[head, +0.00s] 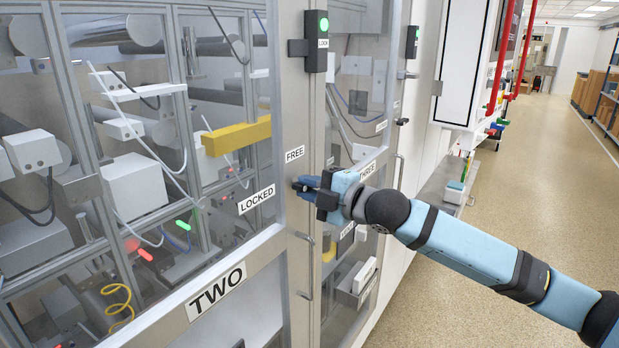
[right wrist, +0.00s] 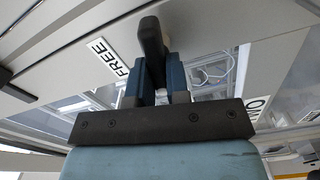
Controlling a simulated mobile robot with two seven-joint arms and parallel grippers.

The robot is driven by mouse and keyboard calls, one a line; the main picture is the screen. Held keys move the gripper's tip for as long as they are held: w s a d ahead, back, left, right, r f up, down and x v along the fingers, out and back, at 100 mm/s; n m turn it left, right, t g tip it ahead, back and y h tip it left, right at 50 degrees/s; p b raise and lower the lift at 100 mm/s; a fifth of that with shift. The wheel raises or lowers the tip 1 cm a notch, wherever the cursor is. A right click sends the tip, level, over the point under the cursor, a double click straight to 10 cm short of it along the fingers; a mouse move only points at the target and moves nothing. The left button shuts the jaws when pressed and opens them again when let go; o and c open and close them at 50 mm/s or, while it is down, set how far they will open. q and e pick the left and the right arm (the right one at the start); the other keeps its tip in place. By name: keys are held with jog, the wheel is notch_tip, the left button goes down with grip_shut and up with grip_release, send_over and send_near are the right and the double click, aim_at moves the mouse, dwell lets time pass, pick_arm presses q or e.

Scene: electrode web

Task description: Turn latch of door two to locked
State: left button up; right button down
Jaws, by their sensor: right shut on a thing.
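Door two is the glazed door with the TWO sign (head: 215,290). Its FREE label (head: 294,154) is just above my right gripper (head: 308,188), and its LOCKED label (head: 256,199) is to the left. In the right wrist view, my right gripper (right wrist: 154,80) is shut on the dark latch handle (right wrist: 152,38), one blue finger on each side. The FREE label (right wrist: 110,62) is close to the left of the handle there. In the head view the latch is mostly hidden by the gripper. My left gripper is not in view.
A black lock box with a green light (head: 317,40) sits above on the frame. Door three with its THREE label (head: 369,170) is right of the latch. A door pull handle (head: 307,268) is below the gripper. The aisle floor (head: 540,150) at right is open.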

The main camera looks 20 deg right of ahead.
jog(key=shift+n+p, duration=0.35)
jog(key=shift+n, duration=0.25)
jog(key=shift+f+n+p, duration=0.1)
jog(key=shift+n+p, duration=0.25)
jog(key=shift+n, duration=0.25)
jog(key=c, duration=1.1)
grip_release()
jog(key=shift+s, duration=0.1)
